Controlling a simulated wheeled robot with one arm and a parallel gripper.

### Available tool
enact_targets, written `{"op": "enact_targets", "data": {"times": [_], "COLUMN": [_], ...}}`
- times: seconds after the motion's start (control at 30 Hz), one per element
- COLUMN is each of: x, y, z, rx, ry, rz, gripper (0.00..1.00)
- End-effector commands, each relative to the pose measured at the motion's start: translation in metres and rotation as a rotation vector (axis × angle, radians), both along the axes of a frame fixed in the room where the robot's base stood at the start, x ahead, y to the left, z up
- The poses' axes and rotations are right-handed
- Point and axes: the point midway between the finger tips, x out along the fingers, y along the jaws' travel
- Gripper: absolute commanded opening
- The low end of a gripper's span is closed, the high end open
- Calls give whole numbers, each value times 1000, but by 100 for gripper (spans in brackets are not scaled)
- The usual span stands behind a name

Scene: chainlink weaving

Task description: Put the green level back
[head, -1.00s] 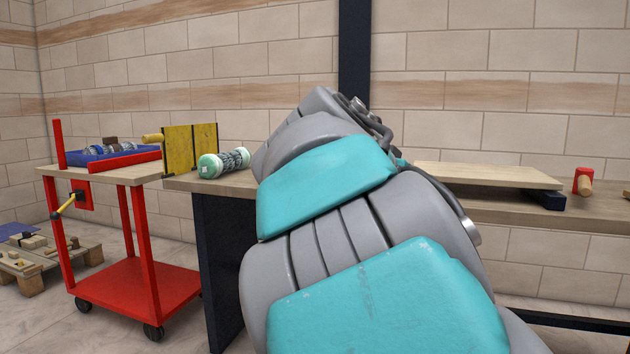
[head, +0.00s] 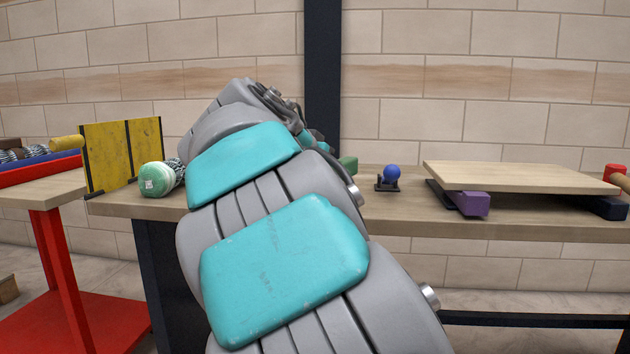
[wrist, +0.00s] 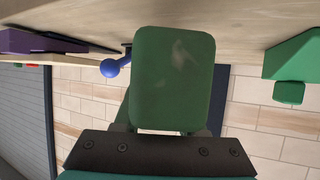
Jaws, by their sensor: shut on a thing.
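A green rounded block (wrist: 173,80), which I take to be the green level, fills the middle of the wrist view. My gripper (wrist: 170,131) is shut on it; the dark bracket of my wrist shows below. The block covers part of the wooden tabletop's edge, and I cannot tell whether it touches the table. In the head view my arm hides the gripper. A small green part (head: 348,165) shows beside the arm; I cannot tell whether it is the held block. Another green piece (wrist: 296,62) is at the right of the wrist view.
A blue ball on a dark stand (head: 392,173) is on the workbench (head: 420,213). A board (head: 520,176) lies to its right, with a purple block (head: 472,203) at its front. A green-and-white roll (head: 160,178) and yellow panels (head: 123,150) are at the left, beside a red cart (head: 68,275).

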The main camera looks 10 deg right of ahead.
Motion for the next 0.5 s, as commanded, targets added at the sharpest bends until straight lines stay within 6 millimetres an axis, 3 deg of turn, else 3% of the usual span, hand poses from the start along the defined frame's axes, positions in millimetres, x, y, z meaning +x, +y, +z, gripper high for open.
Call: {"op": "enact_targets", "data": {"times": [0.5], "x": [80], "y": [1], "z": [-9], "rx": [-1], "ry": [3], "rz": [1], "gripper": [0]}}
